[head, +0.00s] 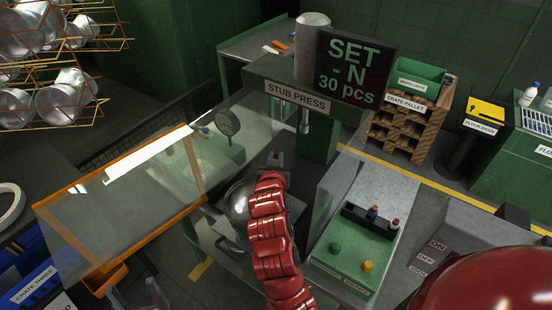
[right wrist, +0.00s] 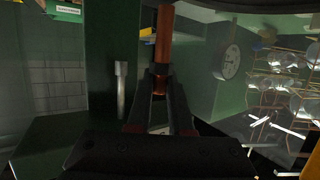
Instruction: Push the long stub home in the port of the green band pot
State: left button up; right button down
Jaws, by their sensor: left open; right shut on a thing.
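My right arm reaches up the middle of the head view to the press. Its gripper (head: 275,160) is small and dark there. In the right wrist view the dark fingers (right wrist: 161,95) are shut on a long copper-brown stub (right wrist: 163,40). A rounded grey metal body (head: 238,202), apparently the pot, is partly behind my red arm. Its green band and port cannot be made out, nor whether the stub touches it. Pale prongs at the lower left edge appear to be my left gripper (head: 138,294), open and empty, away from the pot.
The stub press (head: 297,98) has a metal ram (head: 305,122), also in the right wrist view (right wrist: 121,90). A dial gauge (head: 227,122) stands left of it. A clear orange-edged guard (head: 120,195) spans the left. A green tray (head: 345,262) with small parts is at right.

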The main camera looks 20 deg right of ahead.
jog(key=shift+b, duration=0.55)
dwell(0.6)
jog(key=shift+f+b, duration=1.7)
jog(key=shift+b, duration=0.05)
jog(key=c, duration=0.7)
grip_release()
jog(key=shift+r, duration=0.1)
jog(key=shift+c, duration=0.2)
jog(key=shift+s+a, duration=0.1)
jog(key=shift+s, duration=0.1)
jog(key=p+v, duration=1.1)
jog(key=v, duration=0.6)
jog(key=shift+p, duration=0.35)
